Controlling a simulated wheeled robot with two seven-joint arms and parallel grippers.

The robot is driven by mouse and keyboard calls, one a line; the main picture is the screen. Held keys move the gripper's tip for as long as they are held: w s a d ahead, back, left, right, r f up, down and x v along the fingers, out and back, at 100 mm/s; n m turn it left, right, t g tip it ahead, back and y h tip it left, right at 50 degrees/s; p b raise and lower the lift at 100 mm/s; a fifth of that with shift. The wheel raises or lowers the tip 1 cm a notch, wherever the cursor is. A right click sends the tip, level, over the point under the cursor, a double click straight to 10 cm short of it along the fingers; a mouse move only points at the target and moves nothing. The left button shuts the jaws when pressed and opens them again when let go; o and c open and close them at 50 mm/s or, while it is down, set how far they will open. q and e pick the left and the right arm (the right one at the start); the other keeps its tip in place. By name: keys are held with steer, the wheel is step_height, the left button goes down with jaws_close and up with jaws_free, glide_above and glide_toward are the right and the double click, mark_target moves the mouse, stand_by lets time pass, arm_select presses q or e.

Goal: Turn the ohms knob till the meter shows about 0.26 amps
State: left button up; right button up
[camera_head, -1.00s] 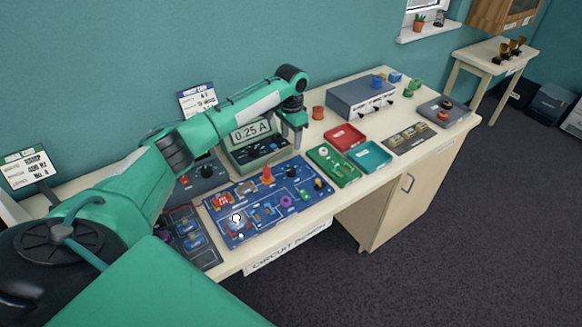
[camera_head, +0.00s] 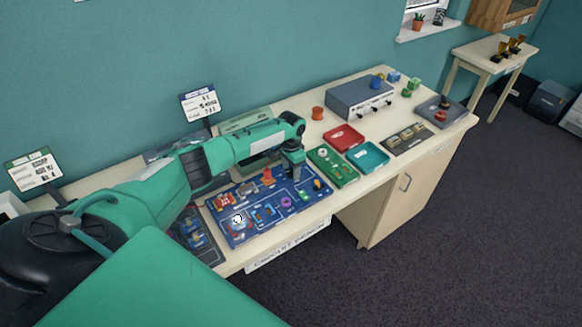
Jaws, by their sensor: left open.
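The meter (camera_head: 240,123) stands at the back of the bench, and my left arm covers its display, so its reading is hidden. My left gripper (camera_head: 297,175) is open and points down over the back right part of the blue circuit board (camera_head: 231,238). A dark part on the board sits under or just behind the fingers. I cannot tell whether they touch it or whether it is the ohms knob. An orange cone-shaped part (camera_head: 268,177) and a purple ring (camera_head: 286,202) stand on the board nearby. My right gripper is not in view.
A green board (camera_head: 340,176), red tray (camera_head: 343,138) and teal tray (camera_head: 368,158) lie right of the blue board. A grey box (camera_head: 360,99) stands behind them. Cards on stands (camera_head: 199,103) are at the back left. The bench's front edge is close to the boards.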

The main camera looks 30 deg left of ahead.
arm_select(q)
steer(key=shift+c, duration=0.2)
steer(key=c, duration=0.9)
steer(key=shift+d+n, duration=0.1)
steer(key=shift+n, duration=0.3)
steer(key=shift+c, duration=0.2)
steer(key=o, duration=1)
